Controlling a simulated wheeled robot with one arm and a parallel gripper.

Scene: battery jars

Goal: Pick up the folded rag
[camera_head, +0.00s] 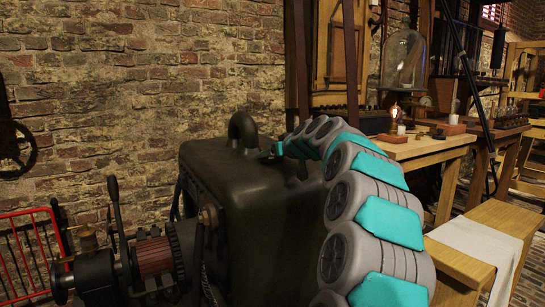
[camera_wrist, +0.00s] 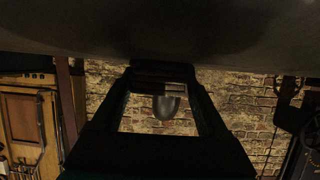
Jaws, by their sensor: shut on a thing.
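A machine with levers (camera_head: 150,260) and a red rack (camera_head: 30,250) stand at left. A pale cloth (camera_head: 475,240) drapes over a wooden bench at right. A table (camera_head: 425,148) with a lit bulb and a glass dome (camera_head: 404,60) stand behind. A brick wall closes the back.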

